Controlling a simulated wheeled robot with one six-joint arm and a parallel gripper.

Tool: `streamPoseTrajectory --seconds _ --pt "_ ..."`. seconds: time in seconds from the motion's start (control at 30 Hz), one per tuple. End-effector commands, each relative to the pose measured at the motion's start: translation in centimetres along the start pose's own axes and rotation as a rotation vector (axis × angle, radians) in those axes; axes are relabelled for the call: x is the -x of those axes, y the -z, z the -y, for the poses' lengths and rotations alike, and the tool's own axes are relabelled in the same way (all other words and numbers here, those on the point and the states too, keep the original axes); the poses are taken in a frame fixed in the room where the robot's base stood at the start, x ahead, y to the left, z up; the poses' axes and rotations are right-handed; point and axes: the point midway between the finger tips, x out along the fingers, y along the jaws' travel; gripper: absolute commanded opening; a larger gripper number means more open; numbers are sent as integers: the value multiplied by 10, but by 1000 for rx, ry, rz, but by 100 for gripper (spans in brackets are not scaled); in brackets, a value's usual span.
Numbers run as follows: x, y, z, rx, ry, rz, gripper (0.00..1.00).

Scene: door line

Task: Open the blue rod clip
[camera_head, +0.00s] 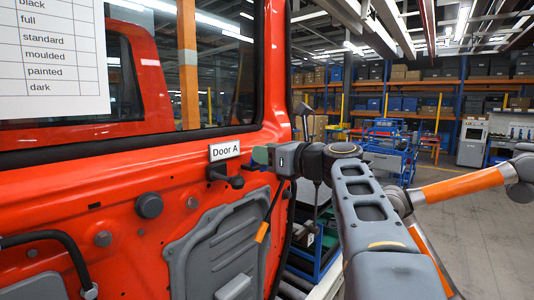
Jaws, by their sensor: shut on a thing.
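No other blue clip shows clearly on the door.
A black knob (235,182) sticks out below the label, close to my gripper. A blue cart (385,145) and shelving (430,95) stand behind. The floor at right (485,215) is clear.

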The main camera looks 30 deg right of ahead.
Motion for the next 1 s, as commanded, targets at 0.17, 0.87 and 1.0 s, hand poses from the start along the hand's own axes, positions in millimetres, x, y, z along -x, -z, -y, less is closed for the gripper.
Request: streamPoseTrajectory --seconds 0.17,0.87,1.0 --pt "-3 -10 0 -2 -2 -70 8" --pt "-5 -5 0 0 -1 -125 52" --pt "-4 -5 0 0 0 -125 57"
